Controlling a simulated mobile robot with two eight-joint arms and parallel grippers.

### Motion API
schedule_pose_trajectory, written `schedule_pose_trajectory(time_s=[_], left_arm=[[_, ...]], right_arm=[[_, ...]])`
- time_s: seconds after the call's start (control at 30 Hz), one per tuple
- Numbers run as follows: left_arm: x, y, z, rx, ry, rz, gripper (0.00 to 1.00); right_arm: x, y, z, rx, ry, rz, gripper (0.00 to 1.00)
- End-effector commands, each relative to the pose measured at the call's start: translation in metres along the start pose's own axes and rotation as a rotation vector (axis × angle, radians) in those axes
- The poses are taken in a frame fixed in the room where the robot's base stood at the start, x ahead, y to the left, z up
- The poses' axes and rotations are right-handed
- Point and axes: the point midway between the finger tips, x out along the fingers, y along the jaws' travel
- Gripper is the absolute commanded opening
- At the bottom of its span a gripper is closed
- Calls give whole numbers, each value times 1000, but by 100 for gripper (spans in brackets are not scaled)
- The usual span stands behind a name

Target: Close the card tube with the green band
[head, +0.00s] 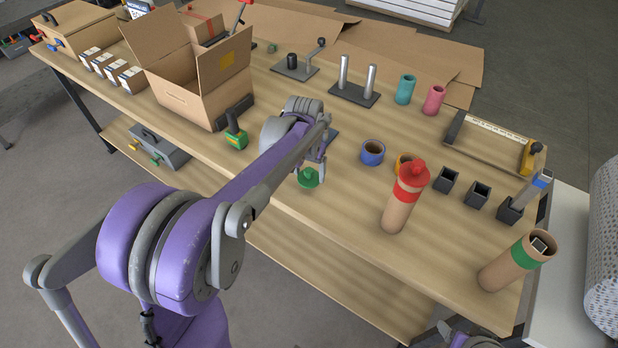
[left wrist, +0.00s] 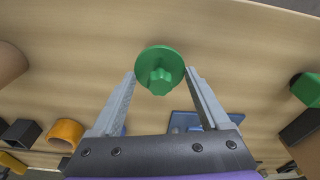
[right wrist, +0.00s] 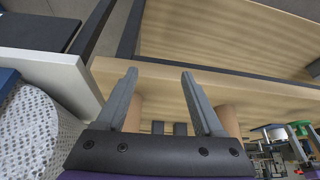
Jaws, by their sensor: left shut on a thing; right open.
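The card tube with the green band (head: 513,263) stands at the table's front right corner. Its top is open, and something dark and pale shows inside its mouth. My left gripper (left wrist: 160,72) is shut on a green cap with a knobbed handle, and the cap (head: 308,177) is held near the table's front edge, well left of the tube. The same cap (left wrist: 160,62) shows between the fingertips in the left wrist view. My right gripper (right wrist: 158,72) is open and empty, low by the table's front edge. Two tube bodies show partly behind its fingers, their bands hidden.
A card tube with a red band and red cap (head: 405,192) stands between my left gripper and the green-banded tube. Blue (head: 372,152) and orange rings and black square holders (head: 477,194) are behind it. An open carton (head: 190,90) stands left. A bubble-wrap roll (head: 604,240) is at right.

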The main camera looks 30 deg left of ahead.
Motion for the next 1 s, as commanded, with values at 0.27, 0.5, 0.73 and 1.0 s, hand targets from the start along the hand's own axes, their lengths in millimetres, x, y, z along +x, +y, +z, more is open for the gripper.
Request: schedule_pose_trajectory(time_s=[0.27,0.5,0.73,1.0], left_arm=[[-52,0,-6,0,0,0,28],[-64,0,-8,0,0,0,28],[-64,0,-8,0,0,0,28],[-64,0,-8,0,0,0,28]], right_arm=[[-3,0,-3,0,2,0,70],[-4,0,-3,0,3,0,70],[-4,0,-3,0,3,0,70],[-4,0,-3,0,3,0,100]])
